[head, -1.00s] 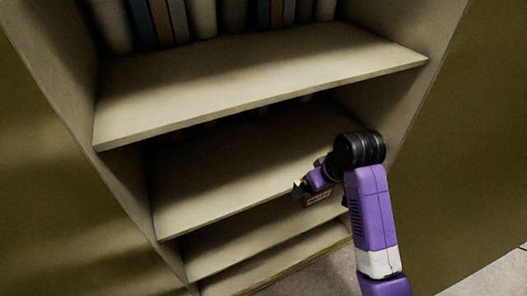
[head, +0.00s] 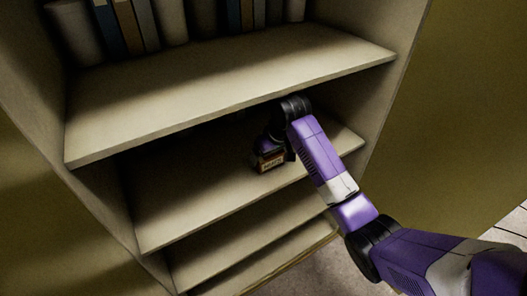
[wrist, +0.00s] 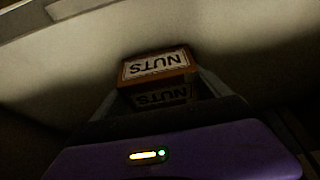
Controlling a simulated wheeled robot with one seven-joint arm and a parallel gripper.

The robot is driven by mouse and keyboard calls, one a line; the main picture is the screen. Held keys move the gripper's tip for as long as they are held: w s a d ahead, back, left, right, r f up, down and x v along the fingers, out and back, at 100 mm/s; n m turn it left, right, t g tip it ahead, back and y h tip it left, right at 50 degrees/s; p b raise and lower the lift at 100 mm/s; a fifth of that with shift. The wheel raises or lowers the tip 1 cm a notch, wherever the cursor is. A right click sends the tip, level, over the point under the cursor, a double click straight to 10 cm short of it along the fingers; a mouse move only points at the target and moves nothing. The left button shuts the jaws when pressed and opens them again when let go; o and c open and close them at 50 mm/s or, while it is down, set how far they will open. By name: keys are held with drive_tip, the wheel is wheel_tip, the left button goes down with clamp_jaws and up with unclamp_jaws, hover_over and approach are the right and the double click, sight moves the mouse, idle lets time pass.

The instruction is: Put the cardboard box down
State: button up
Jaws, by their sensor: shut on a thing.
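The cardboard box (head: 270,161) is small, brown-orange, with a pale label. In the head view the box is at the second visible shelf (head: 190,205), under the upper shelf board. I cannot tell whether its underside touches the shelf. My wrist hides part of the box's top.
The upper shelf board (head: 230,92) lies close above my wrist, with several books and pale cylinders (head: 170,20) standing on it. Lower shelves (head: 250,235) are below. The second shelf is clear to the left of the box. The cabinet's right side wall (head: 385,105) is near my arm.

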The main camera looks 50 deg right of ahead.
drive_tip(key=shift+w+d+r, duration=0.1)
drive_tip(key=shift+w+d, duration=0.1)
drive_tip(key=shift+w, duration=0.45)
drive_tip(key=shift+w+d, duration=0.2)
drive_tip(key=shift+w, duration=0.4)
drive_tip(key=shift+f, duration=0.3)
drive_tip(key=shift+f, duration=0.15)
drive_tip(key=o, duration=1.8)
drive_tip(key=shift+c, duration=0.2)
drive_tip(key=shift+s+a+r, duration=0.1)
drive_tip(key=shift+r, duration=0.35)
drive_tip(key=s+a, duration=0.1)
drive_tip(key=s, duration=0.3)
drive_tip(key=s+a, duration=0.1)
drive_tip(key=s, duration=0.3)
drive_tip(key=s+a, duration=0.1)
drive_tip(key=s, duration=0.2)
drive_tip(key=shift+s+a+r, duration=0.15)
drive_tip(key=shift+s+r, duration=0.05)
drive_tip(key=shift+s, duration=0.2)
